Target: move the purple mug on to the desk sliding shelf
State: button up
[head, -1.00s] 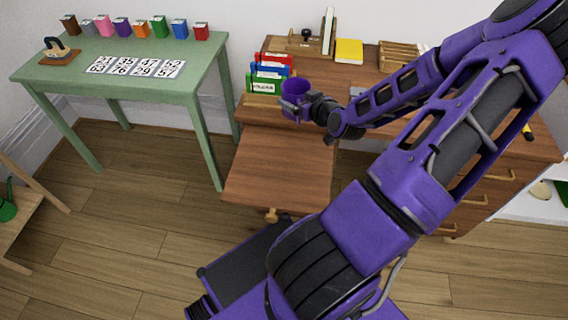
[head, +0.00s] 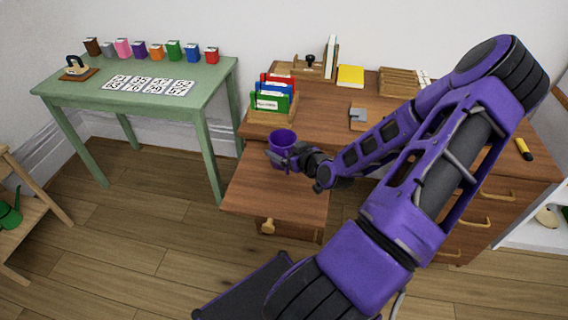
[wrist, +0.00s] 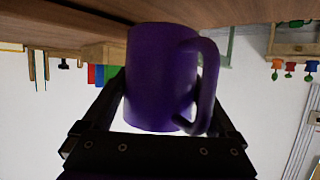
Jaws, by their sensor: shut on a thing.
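The purple mug (head: 281,146) is upright, its open rim up, over the back part of the desk's pulled-out sliding shelf (head: 270,199). My gripper (head: 287,157) is shut on the mug. In the wrist view, which is upside down, the mug (wrist: 158,80) sits between the two fingers, its handle to the right. Its base is at or very close to a brown wooden surface (wrist: 85,22); I cannot tell whether it touches. The shelf's front part is bare, with a knob below its front edge.
On the desk (head: 325,102), a wooden file holder (head: 268,117) with coloured folders stands just behind the mug. A stamp (head: 310,62), yellow book (head: 350,76) and slatted tray (head: 398,83) are farther back. A green table (head: 215,80) stands to the left.

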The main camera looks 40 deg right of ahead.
jog(key=shift+f+b, duration=0.45)
jog(key=shift+f, duration=1.75)
jog(key=shift+f, duration=0.2)
jog(key=o, duration=1.3)
jog(key=shift+r, duration=0.1)
jog(key=shift+r, duration=0.25)
jog(key=p+v, duration=0.2)
jog(key=v, duration=1)
jog(key=shift+f, duration=0.2)
